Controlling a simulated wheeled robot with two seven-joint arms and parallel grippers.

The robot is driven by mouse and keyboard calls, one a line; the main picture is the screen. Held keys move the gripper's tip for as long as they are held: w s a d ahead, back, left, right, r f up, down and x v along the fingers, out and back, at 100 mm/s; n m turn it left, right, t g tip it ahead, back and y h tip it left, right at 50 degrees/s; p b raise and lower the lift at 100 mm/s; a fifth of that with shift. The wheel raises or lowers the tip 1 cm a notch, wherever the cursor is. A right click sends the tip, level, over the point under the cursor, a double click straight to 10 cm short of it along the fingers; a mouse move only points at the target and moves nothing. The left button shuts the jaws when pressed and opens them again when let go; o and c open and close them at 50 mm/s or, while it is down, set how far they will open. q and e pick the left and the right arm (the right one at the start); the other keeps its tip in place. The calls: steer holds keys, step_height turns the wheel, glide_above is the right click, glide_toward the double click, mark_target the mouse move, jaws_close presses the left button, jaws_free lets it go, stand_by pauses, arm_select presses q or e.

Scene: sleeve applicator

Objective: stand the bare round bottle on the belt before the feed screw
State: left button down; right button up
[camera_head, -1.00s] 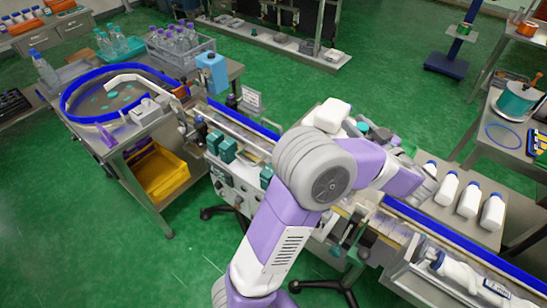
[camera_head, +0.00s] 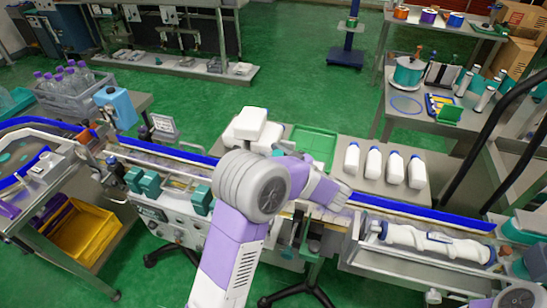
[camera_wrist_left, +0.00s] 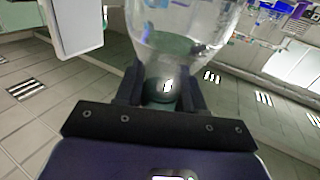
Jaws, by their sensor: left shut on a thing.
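My left gripper (camera_wrist_left: 163,92) is shut on the cap end of a clear round bottle (camera_wrist_left: 185,30), which has no visible label. The bottle's body extends out past the fingertips in the left wrist view. In the head view my left gripper (camera_head: 335,194) is over the belt line, and I cannot make out the held bottle there. The belt (camera_head: 160,160) runs behind my arm along a blue rail (camera_head: 420,212). My right gripper is not in view.
Several white bottles with blue caps (camera_head: 374,162) stand on the grey table behind the belt. A crate of purple-capped bottles (camera_head: 75,90) is at the left.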

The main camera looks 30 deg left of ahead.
arm_select(q)
steer(key=shift+f, duration=0.15)
steer(key=shift+f, duration=0.15)
steer(key=c, duration=0.7)
jaws_free()
steer(key=p+v, duration=0.1)
steer(key=v, duration=1.1)
steer(key=shift+d+p, duration=0.1)
steer(key=shift+p, duration=0.25)
steer(key=shift+r, duration=0.25)
